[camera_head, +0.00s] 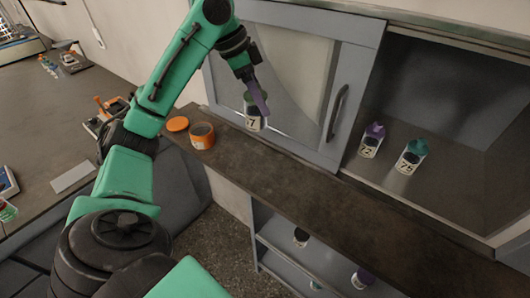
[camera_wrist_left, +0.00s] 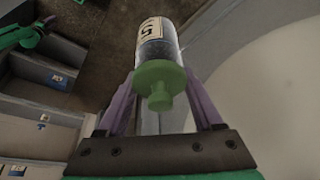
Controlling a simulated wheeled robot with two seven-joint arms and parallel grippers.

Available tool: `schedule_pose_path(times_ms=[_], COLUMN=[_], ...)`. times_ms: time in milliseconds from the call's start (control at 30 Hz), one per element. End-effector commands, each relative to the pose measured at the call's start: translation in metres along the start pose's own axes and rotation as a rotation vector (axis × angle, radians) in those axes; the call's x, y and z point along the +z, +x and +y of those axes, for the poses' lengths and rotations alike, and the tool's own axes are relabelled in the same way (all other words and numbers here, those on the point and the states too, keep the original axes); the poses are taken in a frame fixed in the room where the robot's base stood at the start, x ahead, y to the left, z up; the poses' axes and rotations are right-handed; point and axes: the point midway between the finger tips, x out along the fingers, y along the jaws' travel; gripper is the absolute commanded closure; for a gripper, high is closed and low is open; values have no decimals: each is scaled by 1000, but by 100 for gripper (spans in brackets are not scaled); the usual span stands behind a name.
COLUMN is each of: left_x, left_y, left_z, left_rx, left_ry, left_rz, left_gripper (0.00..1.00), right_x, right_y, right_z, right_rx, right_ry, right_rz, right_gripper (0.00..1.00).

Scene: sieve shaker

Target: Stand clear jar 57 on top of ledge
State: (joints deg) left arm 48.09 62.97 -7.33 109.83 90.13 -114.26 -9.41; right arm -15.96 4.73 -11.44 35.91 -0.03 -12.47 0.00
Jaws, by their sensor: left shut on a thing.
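Clear jar 57 (camera_head: 253,124) hangs upright in my left gripper (camera_head: 258,104), in front of the grey cabinet door. Only a "7" of its label shows in the head view, and a "5" in the left wrist view. There the jar (camera_wrist_left: 157,38) has a green knobbed lid, and my left gripper's purple fingers (camera_wrist_left: 162,80) are shut about it from both sides. The dark brown ledge (camera_head: 330,192) runs below the cabinet. The jar's base is close to the ledge's back edge; I cannot tell whether it touches. My right gripper is not in view.
An open orange tub (camera_head: 202,136) and its orange lid (camera_head: 178,123) are at the ledge's left end. A purple-lidded jar (camera_head: 370,146) and a green-lidded jar 75 (camera_head: 410,158) stand inside the open cabinet. Lower shelves (camera_head: 285,250) hold more jars. The ledge's middle is clear.

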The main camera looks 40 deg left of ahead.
Motion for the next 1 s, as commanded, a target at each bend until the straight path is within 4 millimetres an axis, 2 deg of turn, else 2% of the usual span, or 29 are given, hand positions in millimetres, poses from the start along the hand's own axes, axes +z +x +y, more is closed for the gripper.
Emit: schedule_pose_path(times_ms=[33,200,333,533,633,867,900,933,1000], left_x=[10,32,45,58,64,66,66,66,66], left_y=[23,75,108,139,155,158,158,158,158], left_z=[1,1,1,1,1,0,0,0,0], left_rx=[6,7,5,4,4,-1,0,0,0], left_ry=[-3,-3,-2,-2,-2,0,0,0,0], left_rz=[-8,-6,-3,-2,-1,0,-1,-1,-1], left_gripper=[96,96,96,96,96,96,17,6,3], right_x=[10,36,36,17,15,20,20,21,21], right_y=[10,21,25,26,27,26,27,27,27], right_z=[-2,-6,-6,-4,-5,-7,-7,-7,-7], right_rx=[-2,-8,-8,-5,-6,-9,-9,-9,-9], right_ry=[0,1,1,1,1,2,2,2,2], right_rz=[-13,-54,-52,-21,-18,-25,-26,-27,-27], right_gripper=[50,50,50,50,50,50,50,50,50])
